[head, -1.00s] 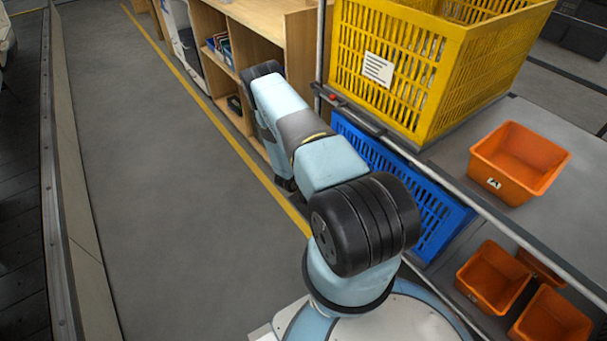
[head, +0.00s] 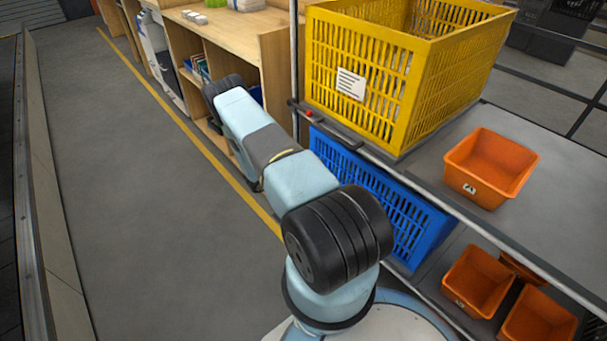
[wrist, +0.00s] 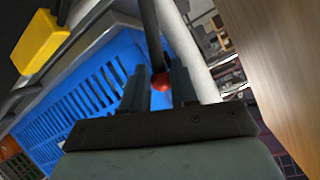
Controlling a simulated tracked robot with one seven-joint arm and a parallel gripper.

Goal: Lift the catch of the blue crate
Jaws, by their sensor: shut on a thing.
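The blue crate (head: 385,205) stands on the lower level of the rack, partly behind my arm in the head view. Its slotted side also shows in the wrist view (wrist: 85,110). The catch is a dark bar (wrist: 150,35) ending in a red knob (wrist: 161,81), beside the blue crate in the wrist view. My gripper (wrist: 162,82) is shut on the red knob, with a finger on each side of it. In the head view my arm hides the gripper and this catch.
A yellow crate (head: 365,75) stands on the upper level, with another red-knobbed bar (head: 309,113) at its front corner. Orange bins (head: 490,165) are to the right. A wooden shelf unit (head: 235,45) stands beyond my arm. The grey floor (head: 110,190) at left is clear.

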